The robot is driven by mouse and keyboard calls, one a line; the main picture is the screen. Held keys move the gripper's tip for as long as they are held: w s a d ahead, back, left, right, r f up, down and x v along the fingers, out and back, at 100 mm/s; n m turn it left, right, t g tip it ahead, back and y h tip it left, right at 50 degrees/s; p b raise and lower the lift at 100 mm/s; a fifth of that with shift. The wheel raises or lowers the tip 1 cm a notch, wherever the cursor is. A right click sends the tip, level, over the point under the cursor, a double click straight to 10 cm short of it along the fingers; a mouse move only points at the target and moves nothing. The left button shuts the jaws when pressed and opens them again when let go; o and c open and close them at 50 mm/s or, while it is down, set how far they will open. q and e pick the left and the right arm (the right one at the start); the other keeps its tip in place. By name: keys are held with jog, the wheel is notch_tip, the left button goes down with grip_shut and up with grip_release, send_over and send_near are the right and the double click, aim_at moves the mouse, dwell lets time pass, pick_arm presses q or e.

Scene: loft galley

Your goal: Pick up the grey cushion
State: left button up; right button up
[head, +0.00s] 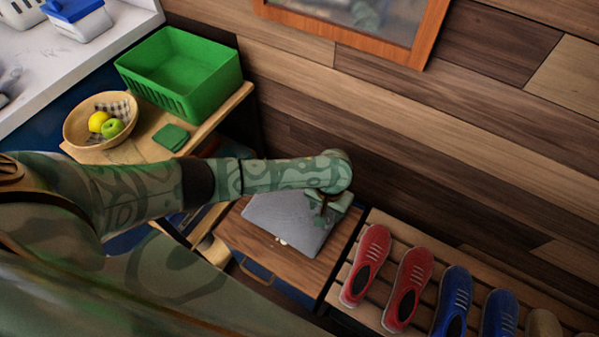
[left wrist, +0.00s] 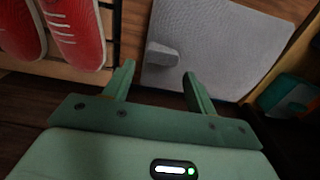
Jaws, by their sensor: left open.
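The grey cushion (head: 282,222) is a flat, square grey piece lying on a wooden surface, partly hidden by my left arm and gripper. In the left wrist view the grey cushion (left wrist: 220,50) fills the upper right, with a small raised grey tab (left wrist: 162,54) near its edge. My left gripper (head: 328,204) is over the cushion's right edge, pointing down. In the left wrist view the left gripper (left wrist: 159,72) is open and empty, its fingers on either side of the tab's line. I cannot tell whether they touch the cushion. My right gripper is out of view.
A slatted rack with red shoes (head: 366,262) and blue shoes (head: 454,302) stands close on the right. A green basket (head: 181,78), a fruit bowl (head: 82,140) and a green cloth (head: 171,137) are on a shelf at upper left. A wood plank wall is behind.

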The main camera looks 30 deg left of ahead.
pick_arm(q)
jog(key=f+b, duration=0.4)
jog(key=f, duration=0.1)
jog(key=shift+s+a+f, duration=0.2)
jog(key=shift+f, duration=0.1)
jog(key=shift+r, duration=0.2)
jog(key=shift+c, duration=0.6)
jog(key=c, duration=1)
jog(key=shift+c, duration=0.4)
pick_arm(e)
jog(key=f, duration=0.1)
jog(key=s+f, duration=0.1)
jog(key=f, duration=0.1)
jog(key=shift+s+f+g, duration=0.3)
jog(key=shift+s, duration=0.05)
pick_arm(q)
jog(key=shift+r, duration=0.1)
